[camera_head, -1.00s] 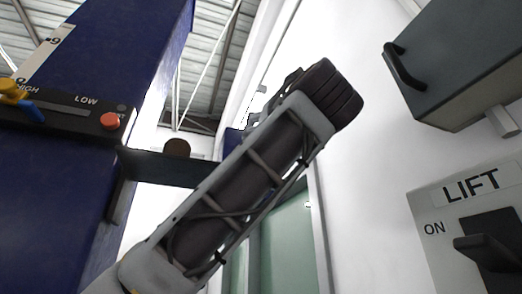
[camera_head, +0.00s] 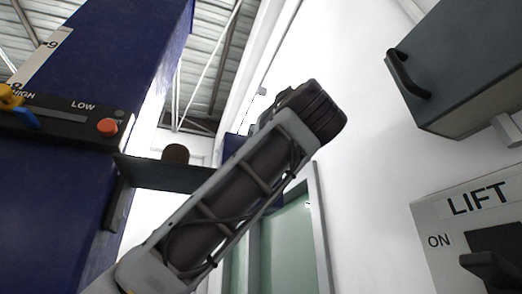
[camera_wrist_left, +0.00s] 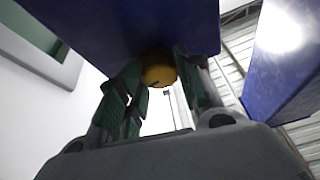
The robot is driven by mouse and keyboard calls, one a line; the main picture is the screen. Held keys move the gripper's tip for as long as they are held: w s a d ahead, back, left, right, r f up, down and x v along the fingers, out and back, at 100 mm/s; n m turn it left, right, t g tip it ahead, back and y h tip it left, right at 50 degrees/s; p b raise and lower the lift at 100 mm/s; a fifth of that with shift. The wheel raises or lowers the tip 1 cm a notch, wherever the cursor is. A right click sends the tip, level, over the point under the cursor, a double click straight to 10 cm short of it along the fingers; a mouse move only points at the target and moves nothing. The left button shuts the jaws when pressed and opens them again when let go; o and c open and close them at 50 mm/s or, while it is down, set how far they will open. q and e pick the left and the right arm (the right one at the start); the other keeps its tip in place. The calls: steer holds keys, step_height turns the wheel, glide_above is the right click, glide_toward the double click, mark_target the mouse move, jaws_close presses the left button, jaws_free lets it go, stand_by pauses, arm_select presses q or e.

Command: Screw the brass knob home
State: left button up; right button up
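The brass knob (camera_wrist_left: 158,70) is a short yellowish cylinder under a dark blue surface (camera_wrist_left: 120,22) in the left wrist view. My left gripper (camera_wrist_left: 160,74) has its two dark green fingers on either side of the knob, tips close to its sides. Whether both fingers touch it is unclear. In the head view my left arm rises from the lower left across the middle, and its gripper is hidden behind or beyond the wrist. The brass knob cannot be made out there. My right gripper is in neither view.
A blue lift post (camera_head: 52,190) stands at left, with a black HIGH/LOW panel (camera_head: 62,119) and a red button (camera_head: 107,126). A dark lift arm (camera_head: 165,176) carries a round brown pad (camera_head: 175,154). At right are a grey box (camera_head: 455,70) and a LIFT switch panel (camera_head: 448,225).

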arm_select(q)
steer(key=c, duration=0.3)
steer(key=shift+c, duration=0.2)
steer(key=shift+m+h+b, duration=0.3)
steer(key=shift+m+h, duration=0.1)
steer(key=shift+m, duration=0.3)
steer(key=shift+a+m+h+b, duration=0.15)
steer(key=shift+m+h, duration=0.5)
steer(key=shift+m, duration=0.7)
steer(key=shift+m+h+b, duration=0.15)
steer(key=shift+m+h, duration=0.55)
steer(key=shift+m, duration=0.7)
steer(key=shift+a+m+h+b, duration=0.15)
steer(key=shift+m+h, duration=0.5)
steer(key=shift+m, duration=0.7)
steer(key=shift+d+m, duration=0.1)
steer(key=shift+m, duration=0.2)
steer(key=o, duration=1)
steer(key=shift+o, duration=0.2)
